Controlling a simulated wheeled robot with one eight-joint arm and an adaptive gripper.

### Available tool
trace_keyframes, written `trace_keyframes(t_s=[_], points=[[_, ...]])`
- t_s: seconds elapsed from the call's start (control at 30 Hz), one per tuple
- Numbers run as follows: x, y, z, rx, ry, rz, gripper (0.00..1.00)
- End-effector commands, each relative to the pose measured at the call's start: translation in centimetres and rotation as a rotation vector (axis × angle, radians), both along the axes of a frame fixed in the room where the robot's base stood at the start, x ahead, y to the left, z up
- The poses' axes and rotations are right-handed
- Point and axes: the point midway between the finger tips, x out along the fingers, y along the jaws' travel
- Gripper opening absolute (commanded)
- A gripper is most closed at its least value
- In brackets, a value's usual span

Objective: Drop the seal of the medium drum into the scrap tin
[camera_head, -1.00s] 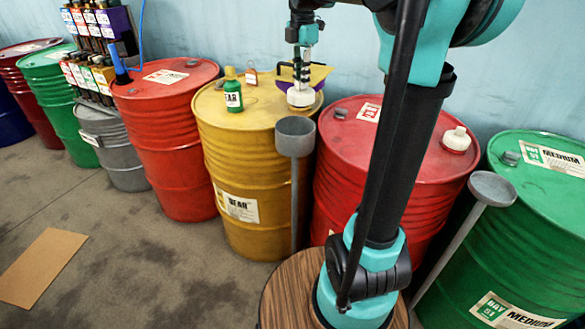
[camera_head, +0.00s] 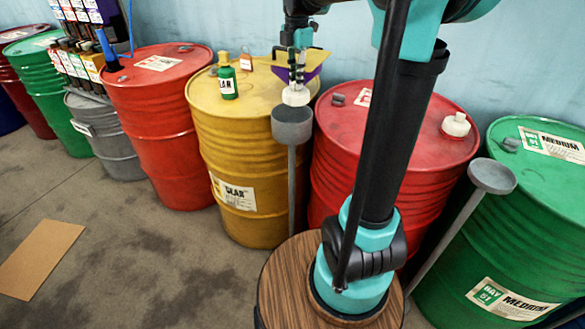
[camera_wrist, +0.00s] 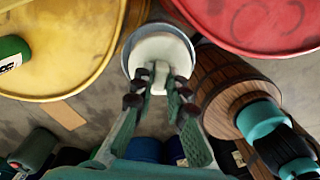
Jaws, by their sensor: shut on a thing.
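My gripper (camera_head: 297,76) is shut on a white round seal (camera_head: 296,95). In the wrist view the fingers (camera_wrist: 159,85) pinch the raised tab of the seal (camera_wrist: 160,50). A grey open tin on a post (camera_head: 292,125) stands in front of the yellow drum. In the head view the seal is just above the tin's rim. In the wrist view the seal lies within the tin's rim (camera_wrist: 128,60); I cannot tell whether it is below the rim. The green drum (camera_head: 540,215) at the right is labelled MEDIUM, with a small grey cap on top.
A red drum (camera_head: 345,165) bears another white seal (camera_head: 456,124). The yellow drum (camera_head: 225,130) bears a green bottle (camera_head: 227,82). A cardboard sheet (camera_head: 40,260) lies on open floor at the left.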

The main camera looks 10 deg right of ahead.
Motion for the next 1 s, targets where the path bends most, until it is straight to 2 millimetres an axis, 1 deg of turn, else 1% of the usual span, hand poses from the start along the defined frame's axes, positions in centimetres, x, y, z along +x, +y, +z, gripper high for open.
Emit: trace_keyframes(t_s=[0.13, 0.17, 0.3, 0.37, 0.63, 0.73, 0.87, 1.0], points=[[0.0, 0.0, 0.0, 0.0, 0.0, 0.0, 0.0], [0.0, 0.0, 0.0, 0.0, 0.0, 0.0, 0.15], [0.0, 0.0, 0.0, 0.0, 0.0, 0.0, 0.32], [0.0, 0.0, 0.0, 0.0, 0.0, 0.0, 0.38], [0.0, 0.0, 0.1, 0.0, 0.0, 0.0, 0.38], [0.0, 0.0, 0.5, 0.0, 0.0, 0.0, 0.38], [0.0, 0.0, 2.2, 0.0, 0.0, 0.0, 0.38], [0.0, 0.0, 5.0, 0.0, 0.0, 0.0, 0.38]])
